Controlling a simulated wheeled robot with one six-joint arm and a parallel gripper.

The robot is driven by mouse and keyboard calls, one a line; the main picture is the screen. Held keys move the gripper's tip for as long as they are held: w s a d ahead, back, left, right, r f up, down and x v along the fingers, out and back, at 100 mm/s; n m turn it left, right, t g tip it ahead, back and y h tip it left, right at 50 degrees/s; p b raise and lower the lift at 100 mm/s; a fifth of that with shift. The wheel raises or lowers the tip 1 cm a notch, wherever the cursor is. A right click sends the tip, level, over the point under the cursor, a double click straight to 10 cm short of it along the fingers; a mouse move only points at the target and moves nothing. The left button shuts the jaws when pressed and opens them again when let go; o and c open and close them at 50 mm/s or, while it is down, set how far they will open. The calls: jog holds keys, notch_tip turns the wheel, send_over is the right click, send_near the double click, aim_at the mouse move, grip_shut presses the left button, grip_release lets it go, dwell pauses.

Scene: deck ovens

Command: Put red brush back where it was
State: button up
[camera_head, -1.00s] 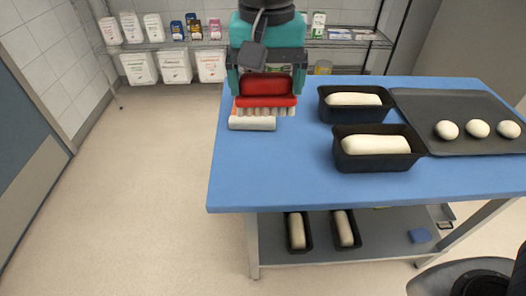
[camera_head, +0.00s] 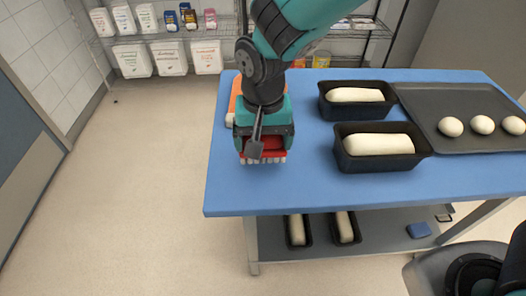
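My gripper (camera_head: 264,141) is over the left part of the blue table (camera_head: 300,185), with its fingers on both sides of the red brush (camera_head: 265,154). It is shut on the brush. The pale bristles point down toward the table near its front left. I cannot tell whether they touch the top. My arm and gripper hide much of the brush's upper part.
An orange item with a pale end (camera_head: 235,100) lies at the table's left edge, partly hidden by my arm. Two black loaf tins with dough (camera_head: 357,95) (camera_head: 378,145) stand to the right. A dark tray (camera_head: 450,100) holds dough balls. The front left tabletop is clear.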

aim_at(263, 155)
jog(key=shift+f, duration=2.15)
jog(key=shift+f, duration=0.15)
jog(key=o, duration=0.6)
notch_tip(263, 155, up, 12)
jog(key=shift+s+r, duration=0.1)
jog(key=shift+r, duration=0.15)
jog(key=s+d+r+n+y, duration=0.1)
jog(key=s+d+r+n, duration=0.1)
jog(key=s+d, duration=0.2)
jog(key=s+d+r+n+y, duration=0.1)
jog(key=s+d+r+n, duration=0.1)
jog(key=s, duration=0.4)
jog(key=s+d+r+n+y, duration=0.2)
jog(key=s+d+n, duration=0.1)
jog(key=s+d, duration=0.2)
jog(key=shift+s+d+r+n, duration=0.1)
jog(key=shift+s+d+n, duration=0.2)
jog(key=shift+s, duration=0.05)
